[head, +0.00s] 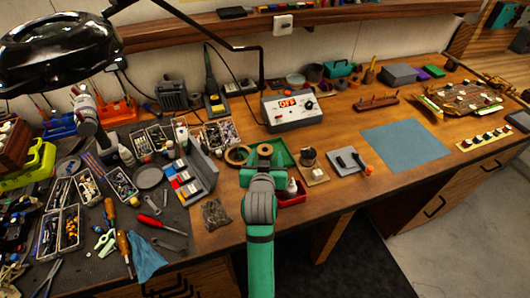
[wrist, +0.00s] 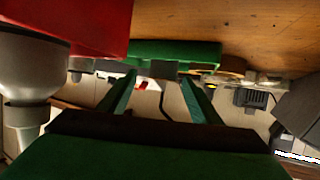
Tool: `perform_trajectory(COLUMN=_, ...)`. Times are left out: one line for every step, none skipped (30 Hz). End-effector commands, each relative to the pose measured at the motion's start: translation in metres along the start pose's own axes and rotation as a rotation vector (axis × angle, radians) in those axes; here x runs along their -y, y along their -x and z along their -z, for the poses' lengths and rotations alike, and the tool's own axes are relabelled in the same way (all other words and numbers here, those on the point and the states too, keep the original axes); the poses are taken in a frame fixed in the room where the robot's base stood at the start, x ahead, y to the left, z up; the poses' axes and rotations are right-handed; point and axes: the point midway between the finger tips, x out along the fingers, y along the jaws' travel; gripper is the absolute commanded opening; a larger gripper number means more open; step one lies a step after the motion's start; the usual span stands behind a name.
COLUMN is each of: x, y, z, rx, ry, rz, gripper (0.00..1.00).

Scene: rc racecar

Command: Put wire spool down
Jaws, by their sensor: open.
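My gripper (wrist: 158,82) is open, and nothing shows held between its two green fingers in the wrist view. In the head view my gripper (head: 263,172) is over the front of the bench, at the near side of a green tray (head: 284,153). A small tan, round-topped thing, perhaps the wire spool (head: 265,149), stands just beyond the gripper by the tray. Its lower part is hidden. A green block-like edge (wrist: 175,52) lies beyond the fingertips in the wrist view. I cannot tell whether the spool touches the bench or tray.
A dark round holder (head: 308,157) and grey block (head: 346,161) stand right. A blue mat (head: 405,146) is clear.

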Motion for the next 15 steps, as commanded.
perform_trajectory(x=0.002, y=0.012, z=0.0, rx=-0.002, ry=0.001, rz=0.003, gripper=0.58)
perform_trajectory(x=0.002, y=0.018, z=-0.001, rx=-0.001, ry=0.001, rz=0.003, gripper=0.58)
perform_trajectory(x=0.003, y=0.026, z=0.0, rx=-0.002, ry=0.002, rz=0.005, gripper=0.58)
perform_trajectory(x=0.004, y=0.031, z=0.0, rx=-0.002, ry=0.002, rz=0.005, gripper=0.58)
perform_trajectory(x=0.004, y=0.037, z=-0.001, rx=-0.001, ry=0.002, rz=0.006, gripper=0.58)
perform_trajectory(x=0.004, y=0.043, z=0.0, rx=-0.001, ry=0.002, rz=0.007, gripper=0.58)
perform_trajectory(x=0.004, y=0.048, z=0.0, rx=-0.002, ry=0.002, rz=0.007, gripper=0.58)
perform_trajectory(x=0.004, y=0.052, z=0.0, rx=-0.001, ry=0.002, rz=0.007, gripper=0.58)
perform_trajectory(x=0.004, y=0.057, z=0.0, rx=0.0, ry=0.003, rz=0.007, gripper=0.58)
perform_trajectory(x=0.004, y=0.06, z=-0.001, rx=0.0, ry=0.003, rz=0.007, gripper=0.58)
perform_trajectory(x=0.004, y=0.063, z=0.0, rx=0.0, ry=0.003, rz=0.007, gripper=0.58)
perform_trajectory(x=0.004, y=0.066, z=0.0, rx=-0.001, ry=0.003, rz=0.007, gripper=0.58)
perform_trajectory(x=0.004, y=0.068, z=0.0, rx=-0.001, ry=0.002, rz=0.007, gripper=0.58)
perform_trajectory(x=0.004, y=0.069, z=0.0, rx=0.0, ry=0.002, rz=0.007, gripper=0.58)
perform_trajectory(x=0.004, y=0.071, z=0.0, rx=0.0, ry=0.002, rz=0.006, gripper=0.58)
